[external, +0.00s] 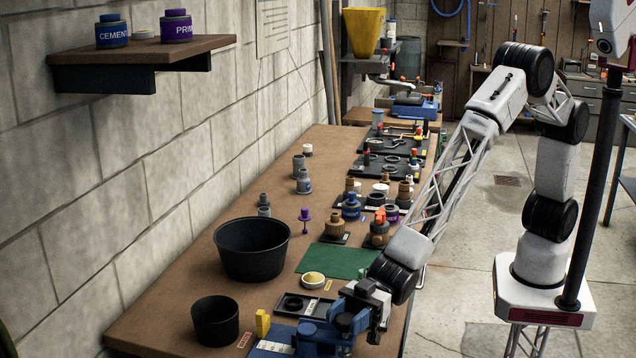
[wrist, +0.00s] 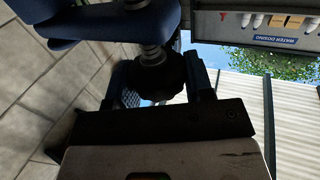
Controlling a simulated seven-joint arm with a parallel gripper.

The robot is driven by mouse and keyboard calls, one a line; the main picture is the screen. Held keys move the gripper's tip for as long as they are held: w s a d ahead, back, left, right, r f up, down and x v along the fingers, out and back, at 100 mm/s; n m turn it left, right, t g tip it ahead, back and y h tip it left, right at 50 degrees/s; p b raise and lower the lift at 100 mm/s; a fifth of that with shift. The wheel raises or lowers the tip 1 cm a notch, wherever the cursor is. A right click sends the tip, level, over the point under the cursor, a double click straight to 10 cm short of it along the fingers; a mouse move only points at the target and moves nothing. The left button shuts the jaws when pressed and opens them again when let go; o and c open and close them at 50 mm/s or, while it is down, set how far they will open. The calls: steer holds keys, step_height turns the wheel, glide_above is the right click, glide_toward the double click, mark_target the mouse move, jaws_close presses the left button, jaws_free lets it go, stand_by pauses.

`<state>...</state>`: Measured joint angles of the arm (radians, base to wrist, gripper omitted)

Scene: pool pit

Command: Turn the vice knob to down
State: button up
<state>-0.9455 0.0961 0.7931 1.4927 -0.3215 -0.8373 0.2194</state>
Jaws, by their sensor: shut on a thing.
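A blue vice (external: 318,338) stands at the near end of the workbench in the external view, partly cut off by the bottom edge. Its blue body (wrist: 110,24) fills the upper left of the wrist view. The dark round vice knob (wrist: 162,82) sits on a ribbed grey stem between my fingers in the wrist view. My gripper (external: 366,304) is at the vice's right side and shut on the knob (wrist: 160,88). The fingers and body of my gripper hide part of the knob. I cannot tell the knob's turn position.
A black tray (external: 325,305), a yellow block (external: 262,323), a small black bucket (external: 215,322) and a larger one (external: 252,250) stand near the vice. A green mat (external: 337,260) and several bottles lie farther back. The block wall bounds the left side.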

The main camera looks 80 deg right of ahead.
steer(key=shift+r+m+t+h, duration=0.1)
steer(key=shift+m+t+h, duration=1.15)
steer(key=shift+t, duration=0.4)
steer(key=shift+m+t+h, duration=1.05)
steer(key=shift+m+t, duration=0.3)
steer(key=shift+t, duration=0.3)
steer(key=o, duration=0.9)
steer(key=shift+v, duration=3.95)
steer(key=shift+w, duration=0.15)
